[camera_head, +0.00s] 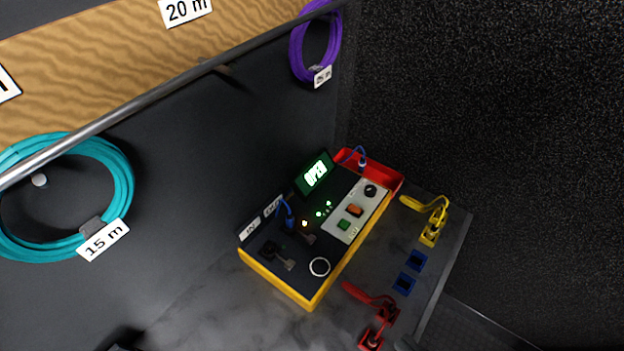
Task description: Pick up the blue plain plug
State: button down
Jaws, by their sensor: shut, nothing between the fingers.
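A blue plug (289,216) with a short blue cable stands in the left part of the black-topped yellow tester box (322,285). A second blue piece (361,159), with a thin blue cable, is at the red tray (386,169) at the box's far end. Both are too small for me to tell which is plain. Two dark blue square pieces (416,260) (404,284) sit on the bench to the right of the box. My gripper is not in view.
The box carries a lit "OPEN" display (315,173). Yellow (434,226) and red (380,318) cabled pieces lie on the grey bench (222,300). A metal rail (150,95) crosses above, with teal (122,185) and purple (298,50) cable coils hanging. Bare bench lies left of the box.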

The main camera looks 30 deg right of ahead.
aim_at(290, 218)
jog(key=k+j+z, duration=0.2)
jog(key=z, duration=0.25)
jog(key=k+j+z, duration=0.1)
jog(key=k+z, duration=0.35)
jog(key=i, duration=0.1)
